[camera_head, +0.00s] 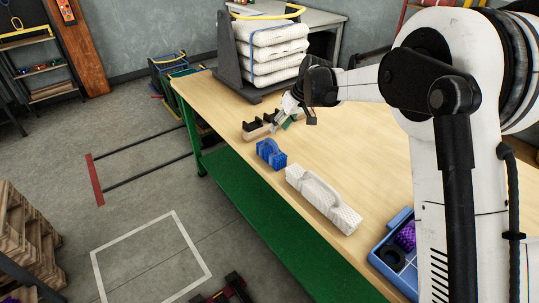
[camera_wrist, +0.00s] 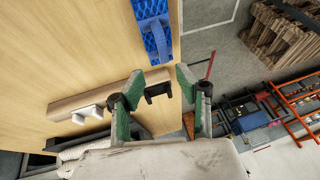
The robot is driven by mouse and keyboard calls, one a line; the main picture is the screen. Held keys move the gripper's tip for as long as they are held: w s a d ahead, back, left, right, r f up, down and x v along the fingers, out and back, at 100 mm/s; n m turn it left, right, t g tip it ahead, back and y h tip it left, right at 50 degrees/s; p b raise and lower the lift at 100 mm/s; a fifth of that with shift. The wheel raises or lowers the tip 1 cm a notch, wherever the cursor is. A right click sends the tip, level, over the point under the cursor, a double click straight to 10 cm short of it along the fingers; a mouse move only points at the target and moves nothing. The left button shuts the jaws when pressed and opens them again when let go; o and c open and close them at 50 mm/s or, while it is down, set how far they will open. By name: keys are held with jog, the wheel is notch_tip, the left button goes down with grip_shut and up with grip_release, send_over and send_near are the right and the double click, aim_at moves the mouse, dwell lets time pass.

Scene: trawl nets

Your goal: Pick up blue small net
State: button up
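The blue small net (camera_head: 271,153), a textured blue block with a smooth blue handle, lies on the wooden table near its left edge. It also shows at the top of the wrist view (camera_wrist: 152,22), partly cut off by the frame. My gripper (camera_head: 291,108) is above the table, behind the blue net in the head view. In the wrist view its green-padded fingers (camera_wrist: 160,84) are apart with nothing held. The blue net lies beyond the fingertips, apart from them.
A wooden bar (camera_wrist: 98,96) with hook-like holders lies close to my fingers. A white net with a handle (camera_head: 322,198) lies in front of the blue one. A blue crate (camera_head: 400,272) holds a purple item. Stacked white nets (camera_head: 272,52) stand at the back.

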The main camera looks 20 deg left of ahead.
aim_at(271, 140)
jog(key=x, duration=0.2)
jog(key=shift+a+f, duration=0.2)
jog(key=shift+f, duration=0.15)
jog(key=shift+s+x, duration=0.2)
jog(key=shift+x, duration=1.15)
jog(key=shift+s+x, duration=0.2)
jog(key=shift+x, duration=1.15)
jog(key=shift+d, duration=0.1)
grip_shut()
